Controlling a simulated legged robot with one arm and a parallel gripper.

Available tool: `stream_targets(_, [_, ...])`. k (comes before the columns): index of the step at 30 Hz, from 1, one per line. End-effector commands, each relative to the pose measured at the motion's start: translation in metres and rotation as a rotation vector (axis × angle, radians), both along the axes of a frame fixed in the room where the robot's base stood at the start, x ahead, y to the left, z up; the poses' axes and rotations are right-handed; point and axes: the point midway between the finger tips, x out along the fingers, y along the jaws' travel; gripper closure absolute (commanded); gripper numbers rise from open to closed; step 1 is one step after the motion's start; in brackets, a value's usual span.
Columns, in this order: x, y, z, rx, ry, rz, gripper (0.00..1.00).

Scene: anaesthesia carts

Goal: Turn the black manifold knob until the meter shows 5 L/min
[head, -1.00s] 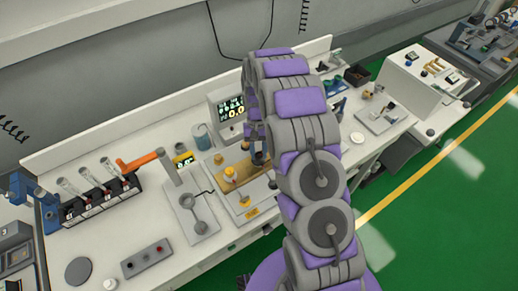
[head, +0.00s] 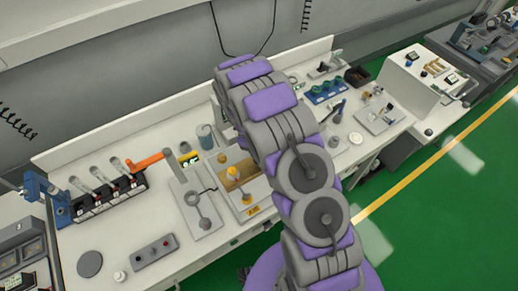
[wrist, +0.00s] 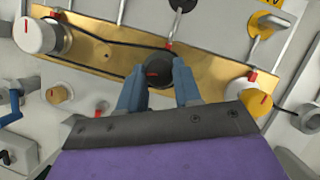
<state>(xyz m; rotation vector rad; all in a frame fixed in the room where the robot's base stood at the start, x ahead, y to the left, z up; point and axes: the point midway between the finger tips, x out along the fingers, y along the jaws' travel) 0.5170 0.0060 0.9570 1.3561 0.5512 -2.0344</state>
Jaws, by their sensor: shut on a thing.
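The black knob (wrist: 158,70) with a small red mark beside it sits on the brass manifold plate (wrist: 105,52) in the wrist view. My gripper (wrist: 158,80) has its two blue-grey fingers on either side of the knob, shut on it. In the head view the brass manifold (head: 240,172) shows partly left of my arm, and my arm hides the gripper and the knob. The larger monitor is hidden behind my arm.
On the manifold, a white knob (wrist: 35,36) and a yellow knob (wrist: 260,103) flank the black one. A black cable crosses the plate. An orange-handled tool (head: 150,160) and a vial rack (head: 105,195) stand at left. A switch box (head: 154,250) lies in front.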

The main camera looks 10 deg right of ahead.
Motion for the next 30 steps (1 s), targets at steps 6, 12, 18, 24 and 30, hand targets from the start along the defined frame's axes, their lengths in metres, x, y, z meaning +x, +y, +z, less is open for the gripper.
stream_targets(6, [-0.0004, 0.0008, 0.0023, 0.001, -0.002, 0.142, 0.97])
stream_targets(12, [0.0005, 0.0015, 0.0016, 0.0, -0.006, 0.225, 0.97])
stream_targets(18, [0.0006, 0.0017, 0.0011, 0.001, -0.005, 0.261, 0.97])
stream_targets(24, [0.0008, 0.0017, 0.0008, 0.001, -0.006, 0.268, 0.97])
stream_targets(30, [0.0008, 0.0016, 0.0008, 0.001, -0.006, 0.267, 0.97])
